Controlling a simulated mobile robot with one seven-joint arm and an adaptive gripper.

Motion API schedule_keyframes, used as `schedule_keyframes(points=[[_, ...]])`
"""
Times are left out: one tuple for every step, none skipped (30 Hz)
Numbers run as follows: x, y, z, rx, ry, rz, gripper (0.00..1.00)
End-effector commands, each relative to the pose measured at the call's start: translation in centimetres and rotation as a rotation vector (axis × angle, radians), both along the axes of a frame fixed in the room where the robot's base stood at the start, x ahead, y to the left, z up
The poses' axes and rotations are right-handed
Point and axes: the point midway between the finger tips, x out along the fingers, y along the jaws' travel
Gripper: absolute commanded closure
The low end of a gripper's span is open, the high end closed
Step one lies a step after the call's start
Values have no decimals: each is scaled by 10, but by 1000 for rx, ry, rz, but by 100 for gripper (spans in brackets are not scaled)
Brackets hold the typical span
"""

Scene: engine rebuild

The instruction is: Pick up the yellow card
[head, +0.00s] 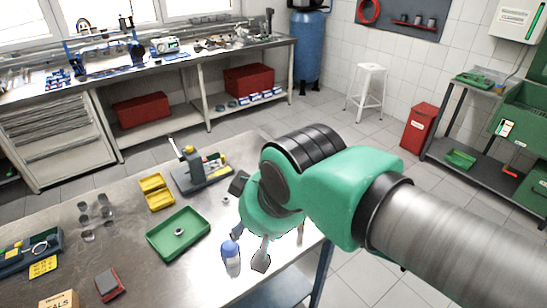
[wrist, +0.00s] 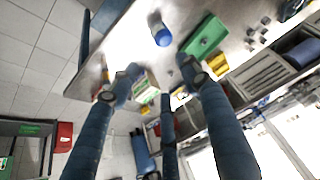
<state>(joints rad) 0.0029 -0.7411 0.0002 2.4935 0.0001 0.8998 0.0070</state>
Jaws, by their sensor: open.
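The yellow card (head: 43,266) lies flat on the near workbench at the far left of the head view, with dark print on it. It lies just in front of a dark blue toolbox (head: 30,248). I cannot make it out in the wrist view. My gripper (head: 268,243) is open and empty over the right part of the bench, far to the right of the card. Its spread fingers also show in the wrist view (wrist: 160,85). My green wrist hides part of the gripper in the head view.
Between gripper and card stand a blue-and-white bottle (head: 231,256), a green tray (head: 160,250), several grey metal parts (head: 84,219) and a red-grey block (head: 109,284). Yellow bins (head: 158,199) and a fixture (head: 200,174) stand behind. A cardboard box (head: 60,302) is at the front left.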

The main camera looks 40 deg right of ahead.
Motion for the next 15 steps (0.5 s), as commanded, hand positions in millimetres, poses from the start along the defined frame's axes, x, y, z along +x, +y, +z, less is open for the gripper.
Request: schedule_keyframes(points=[[3,-1,4,2,3,-7,53],[6,-2,6,4,6,-12,53],[9,-3,9,7,10,-21,53],[12,-3,11,10,13,-30,53],[16,-4,14,13,16,-39,53],[21,-6,19,18,21,-53,53],[26,-7,23,22,24,-63,53],[31,-9,26,26,29,-77,53],[38,-11,31,32,35,-95,53],[43,-13,35,37,40,-109,53],[49,-15,39,42,45,-124,53],[57,-18,44,49,52,-144,53],[63,-20,48,53,56,-159,53],[70,-22,51,59,62,-176,53],[78,-26,56,66,67,-196,53]])
